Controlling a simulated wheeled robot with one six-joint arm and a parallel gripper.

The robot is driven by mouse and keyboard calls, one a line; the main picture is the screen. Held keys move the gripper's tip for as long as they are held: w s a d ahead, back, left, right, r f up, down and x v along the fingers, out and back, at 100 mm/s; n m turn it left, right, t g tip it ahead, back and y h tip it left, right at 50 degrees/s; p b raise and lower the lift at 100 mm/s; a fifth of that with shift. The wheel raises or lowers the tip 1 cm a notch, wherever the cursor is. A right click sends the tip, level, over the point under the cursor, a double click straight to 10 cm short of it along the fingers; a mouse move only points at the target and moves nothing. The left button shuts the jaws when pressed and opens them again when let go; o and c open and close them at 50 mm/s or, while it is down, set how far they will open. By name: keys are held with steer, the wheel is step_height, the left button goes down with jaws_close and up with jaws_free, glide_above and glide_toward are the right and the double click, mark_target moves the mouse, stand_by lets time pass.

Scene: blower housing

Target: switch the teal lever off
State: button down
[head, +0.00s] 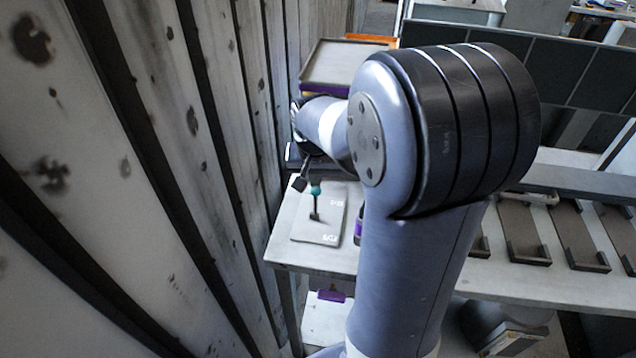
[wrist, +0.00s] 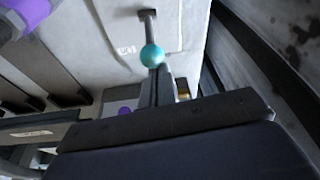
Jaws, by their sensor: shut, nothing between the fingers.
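The lever has a round teal knob (head: 315,189) on a short dark stem. It stands on a pale plate (head: 322,228) that lies on the table's left end. The knob sits on the far side of the stem's foot, level with the farther of two small white labels, whose words I cannot read surely. In the wrist view the teal knob (wrist: 152,56) is at upper middle, with the stem above it. My gripper (wrist: 158,75) is shut and empty, its tips right by the knob; I cannot tell whether they touch. My arm hides part of the table.
A wall of worn grey panels (head: 180,150) runs close along the left. A tray (head: 345,64) stands at the back. Dark channel-shaped holders (head: 520,235) line the table to the right. A purple item (wrist: 22,14) shows at the wrist view's upper left.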

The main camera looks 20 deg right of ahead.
steer(key=b, duration=0.2)
steer(key=s+a+t+h+b, duration=0.1)
steer(key=b, duration=0.1)
steer(key=shift+s+f+t, duration=0.25)
steer(key=shift+t, duration=0.05)
steer(key=s+a+t+h+b, duration=0.1)
steer(key=t+b, duration=0.1)
steer(key=b, duration=0.3)
steer(key=s+a+t+h+b, duration=0.1)
steer(key=s+b, duration=0.1)
steer(key=b, duration=0.4)
steer(key=shift+s+a+t+h, duration=0.1)
steer(key=shift+t+h, duration=0.2)
steer(key=shift+t, duration=0.1)
steer(key=shift+s+a+b, duration=0.2)
steer(key=shift+s+b, duration=0.1)
steer(key=shift+b, duration=0.55)
steer(key=shift+s+b, duration=0.2)
steer(key=shift+b, duration=0.1)
